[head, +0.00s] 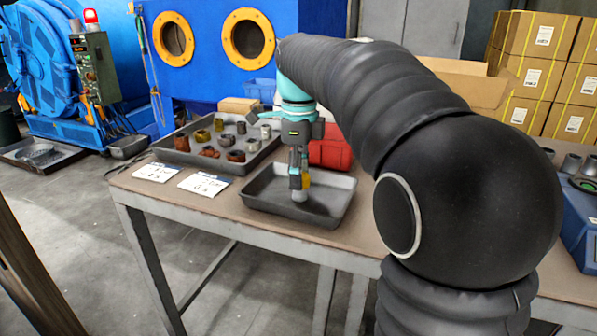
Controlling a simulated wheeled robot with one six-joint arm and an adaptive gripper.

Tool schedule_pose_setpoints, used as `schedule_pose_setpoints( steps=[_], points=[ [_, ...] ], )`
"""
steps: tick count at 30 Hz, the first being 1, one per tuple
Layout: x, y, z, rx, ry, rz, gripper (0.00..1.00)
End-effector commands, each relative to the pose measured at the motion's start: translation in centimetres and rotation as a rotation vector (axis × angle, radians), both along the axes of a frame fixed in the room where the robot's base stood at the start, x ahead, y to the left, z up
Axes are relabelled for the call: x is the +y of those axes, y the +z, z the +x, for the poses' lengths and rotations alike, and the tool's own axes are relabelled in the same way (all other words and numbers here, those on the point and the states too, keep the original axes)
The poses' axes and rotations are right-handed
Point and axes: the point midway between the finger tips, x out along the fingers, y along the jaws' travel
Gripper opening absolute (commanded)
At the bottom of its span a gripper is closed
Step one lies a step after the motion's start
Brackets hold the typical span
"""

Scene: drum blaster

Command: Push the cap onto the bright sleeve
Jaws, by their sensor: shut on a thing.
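My gripper (300,183) points straight down over the near dark tray (258,200). It is shut on a small yellow-orange piece (306,179), which looks like the cap and is partly hidden by the fingers. A small bright, silvery piece (299,196), which looks like the sleeve, shows right below the fingertips in the tray. I cannot tell from here whether the cap and the sleeve touch.
A second dark tray (180,158) with several metal and brown rings and sleeves stands behind to the left. Two labelled cards (203,184) lie on the table (150,190). A red case (331,150) stands just behind the near tray. A blue device (580,215) is at the right.

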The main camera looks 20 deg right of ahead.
Motion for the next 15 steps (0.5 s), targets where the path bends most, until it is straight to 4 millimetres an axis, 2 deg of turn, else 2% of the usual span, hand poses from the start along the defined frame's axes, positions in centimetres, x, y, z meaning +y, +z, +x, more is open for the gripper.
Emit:
schedule_pose_setpoints(
  steps=[15],
  points=[
    [0.0,-0.5,0.0,-0.001,0.0,0.0,0.25]
  ],
)
